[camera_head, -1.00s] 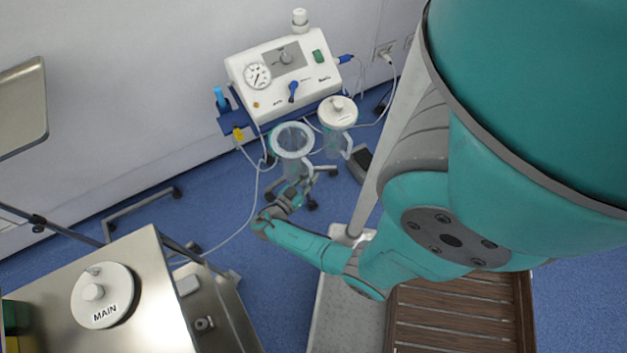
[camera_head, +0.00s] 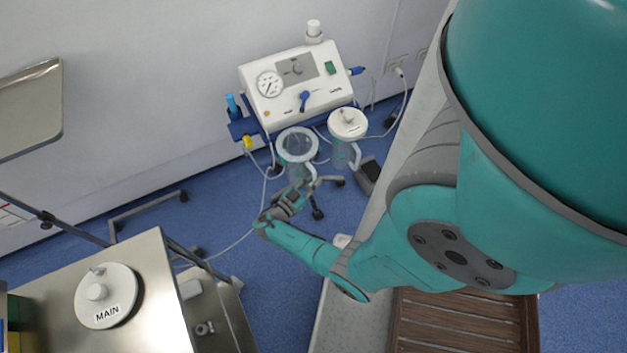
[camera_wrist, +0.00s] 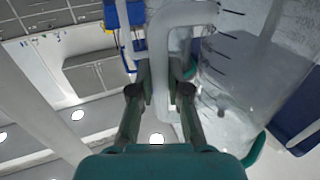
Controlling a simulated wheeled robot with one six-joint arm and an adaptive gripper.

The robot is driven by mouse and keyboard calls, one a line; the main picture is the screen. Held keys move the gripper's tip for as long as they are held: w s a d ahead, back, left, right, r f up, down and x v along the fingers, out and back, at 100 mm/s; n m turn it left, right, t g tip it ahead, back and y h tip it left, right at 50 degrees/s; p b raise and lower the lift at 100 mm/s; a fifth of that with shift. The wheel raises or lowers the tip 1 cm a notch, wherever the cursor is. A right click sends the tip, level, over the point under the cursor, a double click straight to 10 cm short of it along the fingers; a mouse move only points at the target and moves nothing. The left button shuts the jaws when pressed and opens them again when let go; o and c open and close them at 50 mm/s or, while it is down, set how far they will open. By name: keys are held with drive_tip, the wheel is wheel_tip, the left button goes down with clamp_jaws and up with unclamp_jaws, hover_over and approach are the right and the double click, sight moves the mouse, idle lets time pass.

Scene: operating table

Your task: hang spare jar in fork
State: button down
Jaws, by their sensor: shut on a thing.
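My gripper (camera_head: 291,194) is shut on the white handle (camera_wrist: 164,60) of a clear, open-topped jar (camera_head: 298,147). The handle runs between both fingers in the wrist view. The jar's graduated wall (camera_wrist: 235,70) fills the right of that view. The jar looks upright, just in front of the suction unit (camera_head: 295,85) and left of a jar with a white lid (camera_head: 348,124). The fork is not clearly visible; green curved parts (camera_wrist: 255,150) show beside the jar in the wrist view. I cannot tell whether the jar touches its holder, and no label on it is readable.
A white lid marked MAIN (camera_head: 104,295) lies on the steel table (camera_head: 155,270) at lower left. Tubes hang around the unit. A metal tray (camera_head: 30,110) is at far left. Blue floor is open between table and unit.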

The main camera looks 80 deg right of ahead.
drive_tip(key=c, duration=1.1)
unclamp_jaws()
drive_tip(key=shift+o, duration=0.2)
drive_tip(key=shift+a, duration=0.1)
drive_tip(key=v, duration=1.2)
